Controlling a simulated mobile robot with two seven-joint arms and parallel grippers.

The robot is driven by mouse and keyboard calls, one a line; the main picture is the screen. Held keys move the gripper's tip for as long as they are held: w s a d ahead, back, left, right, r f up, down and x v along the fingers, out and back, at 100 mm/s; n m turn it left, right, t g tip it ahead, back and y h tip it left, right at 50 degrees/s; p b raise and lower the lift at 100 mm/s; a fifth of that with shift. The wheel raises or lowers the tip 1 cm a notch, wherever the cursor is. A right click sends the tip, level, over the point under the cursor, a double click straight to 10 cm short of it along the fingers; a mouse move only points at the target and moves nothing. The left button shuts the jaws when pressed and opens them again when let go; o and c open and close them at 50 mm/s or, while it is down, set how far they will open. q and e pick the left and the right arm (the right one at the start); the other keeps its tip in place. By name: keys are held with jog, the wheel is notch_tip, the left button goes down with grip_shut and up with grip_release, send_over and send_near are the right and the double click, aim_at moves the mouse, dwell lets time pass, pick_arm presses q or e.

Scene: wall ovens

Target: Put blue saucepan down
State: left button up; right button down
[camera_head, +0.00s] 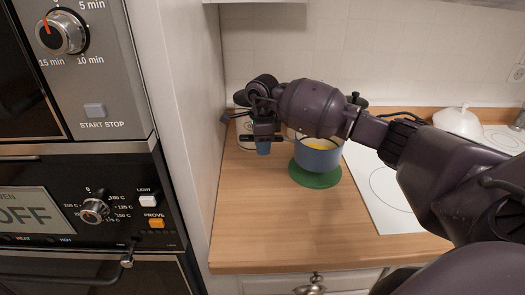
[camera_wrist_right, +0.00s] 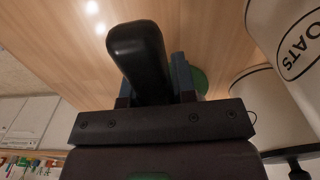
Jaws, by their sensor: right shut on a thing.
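The blue saucepan (camera_head: 318,157), with something yellow inside, is upright over a round green mat (camera_head: 316,179) on the wooden counter. Its base appears to be at the mat, but I cannot tell whether it touches. My right gripper (camera_head: 263,143) is to the left of the pan and partly hidden by its own wrist. In the right wrist view, my right gripper (camera_wrist_right: 152,88) is shut on the black handle (camera_wrist_right: 138,50), with the fingers on both sides of it. The pan body is hidden in that view. My left gripper is not in view.
The wooden counter (camera_head: 255,235) is clear in front of the mat. A white hob (camera_head: 385,190) is to the right, partly behind my arm. White canisters (camera_wrist_right: 262,95) stand close to the gripper. Wall ovens (camera_head: 90,200) and a panel border the left.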

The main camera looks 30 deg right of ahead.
notch_tip(320, 180, down, 3)
jog(key=shift+s+a+r+b, duration=0.1)
jog(key=shift+b, duration=0.55)
jog(key=shift+f, duration=0.4)
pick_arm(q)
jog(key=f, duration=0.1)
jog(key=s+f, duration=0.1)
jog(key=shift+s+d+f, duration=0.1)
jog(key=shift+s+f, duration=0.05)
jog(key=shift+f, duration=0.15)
pick_arm(e)
jog(key=shift+r, duration=0.1)
jog(key=c, duration=1.4)
grip_release()
jog(key=o, duration=0.5)
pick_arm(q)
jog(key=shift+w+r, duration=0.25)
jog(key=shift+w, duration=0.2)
